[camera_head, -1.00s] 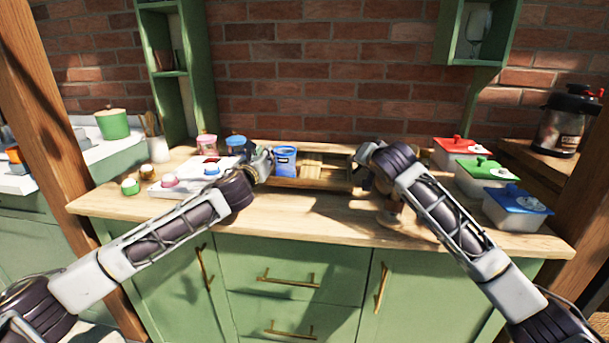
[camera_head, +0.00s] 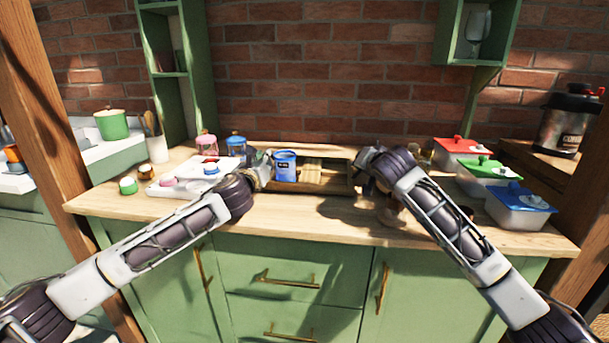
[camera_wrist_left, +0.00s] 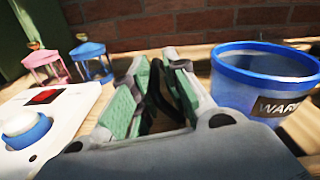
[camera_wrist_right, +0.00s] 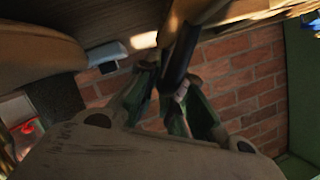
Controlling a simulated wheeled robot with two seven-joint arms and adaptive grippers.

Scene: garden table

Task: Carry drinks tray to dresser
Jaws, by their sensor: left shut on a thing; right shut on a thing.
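The wooden drinks tray (camera_head: 325,187) is at the middle of the counter, between my grippers. A blue bucket (camera_head: 285,168) stands at its left side and shows large in the left wrist view (camera_wrist_left: 240,95). My left gripper (camera_head: 264,170) is shut on a dark handle at the tray's left end; the dark piece shows between its fingers in the left wrist view. My right gripper (camera_head: 360,168) is shut on a dark bar (camera_wrist_right: 183,55) at the right end. I cannot tell if the tray is clear of the counter.
Left on the green-fronted counter (camera_head: 300,222) are a white button board (camera_head: 190,188) and pink (camera_head: 206,146) and blue (camera_head: 236,147) lanterns. Boxes with red (camera_head: 458,145), green (camera_head: 490,168) and blue (camera_head: 522,197) lids stand right. A brick wall rises behind; a wooden post (camera_head: 60,150) stands left.

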